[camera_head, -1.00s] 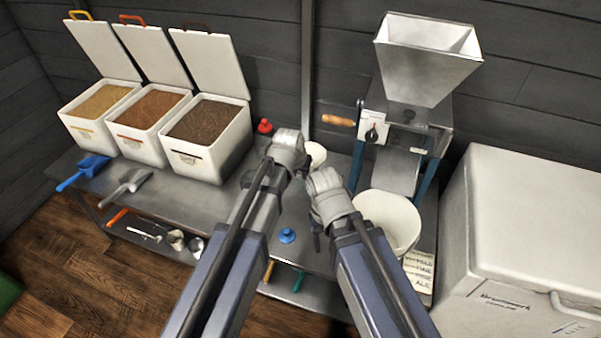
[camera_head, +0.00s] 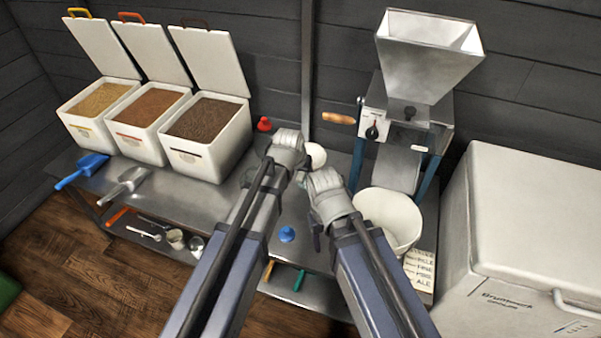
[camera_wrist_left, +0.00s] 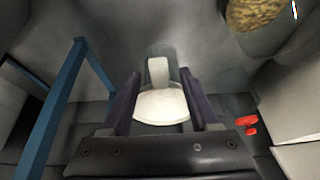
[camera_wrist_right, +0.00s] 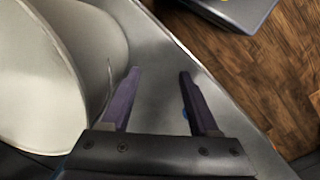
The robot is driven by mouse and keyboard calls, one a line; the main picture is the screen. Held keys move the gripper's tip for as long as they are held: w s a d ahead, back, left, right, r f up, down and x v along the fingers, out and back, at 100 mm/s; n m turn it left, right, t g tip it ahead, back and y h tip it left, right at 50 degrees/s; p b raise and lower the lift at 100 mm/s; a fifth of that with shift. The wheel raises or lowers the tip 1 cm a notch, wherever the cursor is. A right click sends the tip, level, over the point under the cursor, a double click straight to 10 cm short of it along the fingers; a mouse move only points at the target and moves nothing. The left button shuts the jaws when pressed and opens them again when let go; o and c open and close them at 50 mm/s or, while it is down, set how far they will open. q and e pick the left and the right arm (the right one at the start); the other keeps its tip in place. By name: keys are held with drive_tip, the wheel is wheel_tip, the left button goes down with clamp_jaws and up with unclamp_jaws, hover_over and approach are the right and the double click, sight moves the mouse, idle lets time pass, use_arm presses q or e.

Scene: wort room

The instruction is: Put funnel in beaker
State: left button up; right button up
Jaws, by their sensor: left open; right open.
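The white funnel (camera_wrist_left: 160,106) lies between the two fingers of my left gripper (camera_wrist_left: 160,95), which is open, in the left wrist view. Its narrow spout points toward the top of that picture. A faint glassy outline surrounds the spout; it may be the beaker, but I cannot tell for sure. In the head view, part of a white round thing, likely the funnel (camera_head: 316,156), shows just right of my left gripper's wrist. My right gripper (camera_wrist_right: 157,95) is open and empty, beside a white bucket. The head view mostly hides both fingertip pairs.
The white bucket (camera_head: 388,220) stands below the grain mill (camera_head: 425,60). Three open grain bins (camera_head: 205,160) stand at the left on the metal table (camera_head: 200,205). A blue piece (camera_head: 287,234) lies near the front edge, and a red one (camera_head: 264,125) farther back. A white cooler (camera_head: 530,240) stands right.

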use_arm(q)
drive_tip(key=shift+r, duration=0.15)
drive_tip(key=d+p+v, duration=0.1)
drive_tip(key=p+v, duration=0.6)
drive_tip(key=shift+a+r, duration=0.25)
drive_tip(key=shift+a, duration=0.3)
drive_tip(key=shift+s, duration=0.15)
drive_tip(key=s+a+f+g+y, duration=0.1)
drive_tip(key=s+a+g, duration=0.15)
drive_tip(key=s, duration=0.75)
drive_tip(key=s+a+f+g+y, duration=0.1)
drive_tip(key=s+g+y, duration=0.15)
drive_tip(key=s, duration=0.65)
wheel_tip(320, 180, up, 13)
drive_tip(key=p, duration=1.3)
drive_tip(key=shift+m+h, duration=0.3)
drive_tip(key=shift+h, duration=0.15)
